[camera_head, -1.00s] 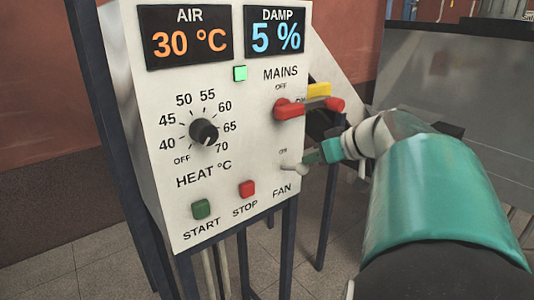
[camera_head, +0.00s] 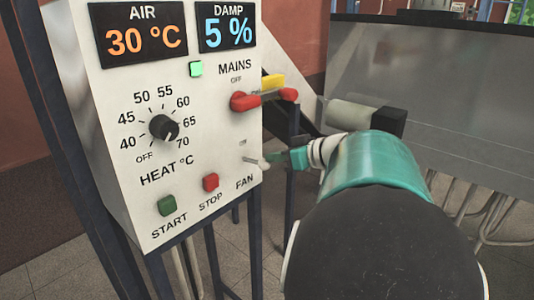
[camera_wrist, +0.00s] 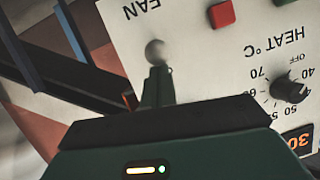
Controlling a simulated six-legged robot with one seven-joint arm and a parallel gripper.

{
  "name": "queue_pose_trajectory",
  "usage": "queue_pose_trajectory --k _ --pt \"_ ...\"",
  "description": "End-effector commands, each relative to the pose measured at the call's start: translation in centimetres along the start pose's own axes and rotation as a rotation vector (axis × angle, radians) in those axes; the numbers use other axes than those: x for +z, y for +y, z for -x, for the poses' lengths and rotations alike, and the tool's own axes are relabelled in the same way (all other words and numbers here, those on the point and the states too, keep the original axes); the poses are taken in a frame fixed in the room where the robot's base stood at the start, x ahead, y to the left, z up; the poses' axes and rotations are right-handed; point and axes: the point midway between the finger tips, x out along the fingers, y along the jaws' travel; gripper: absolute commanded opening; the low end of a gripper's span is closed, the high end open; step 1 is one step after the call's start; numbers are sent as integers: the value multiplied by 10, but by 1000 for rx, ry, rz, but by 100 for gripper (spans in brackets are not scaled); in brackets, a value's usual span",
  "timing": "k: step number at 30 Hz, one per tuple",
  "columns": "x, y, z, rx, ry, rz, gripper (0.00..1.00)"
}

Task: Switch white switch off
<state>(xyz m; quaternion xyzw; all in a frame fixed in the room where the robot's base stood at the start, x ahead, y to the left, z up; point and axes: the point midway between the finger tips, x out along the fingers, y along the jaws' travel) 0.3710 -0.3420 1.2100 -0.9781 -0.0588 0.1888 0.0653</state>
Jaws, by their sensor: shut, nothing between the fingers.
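The white switch (camera_head: 263,163) is a small toggle with a rounded end, above the word FAN on the white control panel (camera_head: 205,140). Its stem stands out from the panel, with a small label above it that is too faint to read. In the wrist view the rounded end of the switch (camera_wrist: 155,52) is just beyond my fingertips. My gripper (camera_head: 285,160) is shut and empty, to the right of the switch and very close to it. Its closed fingers show in the wrist view (camera_wrist: 158,82). I cannot tell whether they touch the switch.
The red MAINS handle (camera_head: 262,98) with a yellow part is above the switch. The red STOP button (camera_head: 211,181), green START button (camera_head: 167,205) and black HEAT knob (camera_head: 163,128) are to the left. A green lamp (camera_head: 196,69) is lit. A grey metal tank (camera_head: 455,105) stands behind at right.

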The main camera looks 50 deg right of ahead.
Motion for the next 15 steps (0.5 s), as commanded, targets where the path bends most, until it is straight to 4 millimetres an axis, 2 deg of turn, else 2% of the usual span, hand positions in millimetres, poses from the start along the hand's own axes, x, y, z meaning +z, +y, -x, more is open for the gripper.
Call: queue_pose_trajectory --k 13,15 --pt "44 10 -8 -42 348 32 0" --pt "47 11 -10 -44 359 40 0"
